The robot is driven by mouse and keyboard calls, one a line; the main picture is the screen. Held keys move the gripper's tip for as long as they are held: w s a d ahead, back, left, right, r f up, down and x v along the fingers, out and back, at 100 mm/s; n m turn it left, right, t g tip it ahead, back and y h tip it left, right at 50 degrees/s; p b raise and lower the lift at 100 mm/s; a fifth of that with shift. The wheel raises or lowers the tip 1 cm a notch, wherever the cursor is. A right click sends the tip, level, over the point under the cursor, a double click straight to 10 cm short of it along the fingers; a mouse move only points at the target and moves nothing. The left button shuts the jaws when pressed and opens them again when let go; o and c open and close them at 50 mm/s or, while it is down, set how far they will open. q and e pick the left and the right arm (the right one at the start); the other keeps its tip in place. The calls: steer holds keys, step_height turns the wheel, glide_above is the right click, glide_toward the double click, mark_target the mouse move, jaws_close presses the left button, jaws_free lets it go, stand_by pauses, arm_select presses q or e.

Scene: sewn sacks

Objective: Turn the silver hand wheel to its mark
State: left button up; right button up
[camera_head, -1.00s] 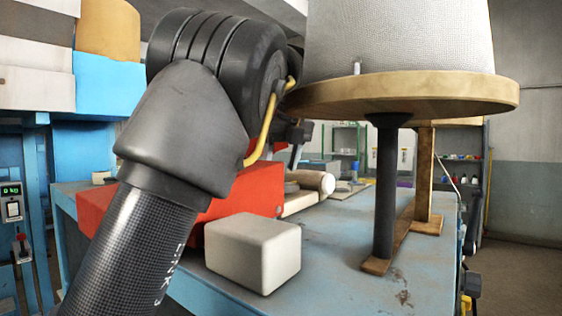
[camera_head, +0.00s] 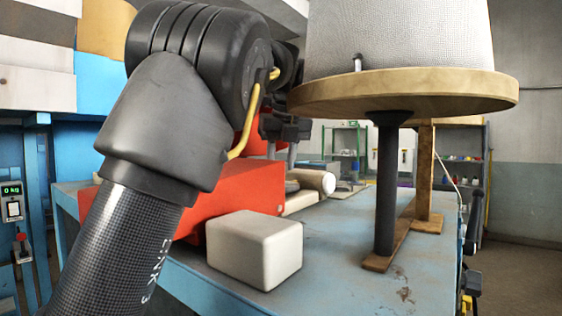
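I cannot make out a silver hand wheel or its mark in the head view. My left arm fills the left and centre, and it hides part of the bench and what lies behind it. My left gripper (camera_head: 282,150) shows beyond the arm's black joint, small and pointing down. Its two fingers look apart, with only red behind them. It is above the bench, near the red block. My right gripper is not recognisable in view.
A pale block (camera_head: 254,250) and a red block (camera_head: 240,195) sit on the blue bench (camera_head: 335,265). A round wooden top (camera_head: 410,92) on a dark post bears a white woven sack (camera_head: 400,38). A scale display (camera_head: 11,190) stands left.

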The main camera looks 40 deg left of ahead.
arm_select(q)
steer(key=shift+s+m+t+h, duration=0.1)
steer(key=shift+m+t+h, duration=0.2)
steer(key=shift+m, duration=0.6)
steer(key=m+p, duration=0.1)
steer(key=m, duration=0.1)
steer(key=shift+a+m+t+h, duration=0.1)
steer(key=shift+m+t+h, duration=0.2)
steer(key=shift+m, duration=0.1)
steer(key=m+h+p, duration=0.1)
steer(key=m+p, duration=0.1)
steer(key=m, duration=0.1)
steer(key=shift+a+r+t, duration=0.1)
steer(key=shift+t, duration=0.3)
steer(key=shift+m+h+p, duration=0.5)
steer(key=shift+m+p, duration=0.2)
steer(key=shift+m, duration=0.5)
steer(key=shift+f, duration=0.2)
steer(key=o, duration=1)
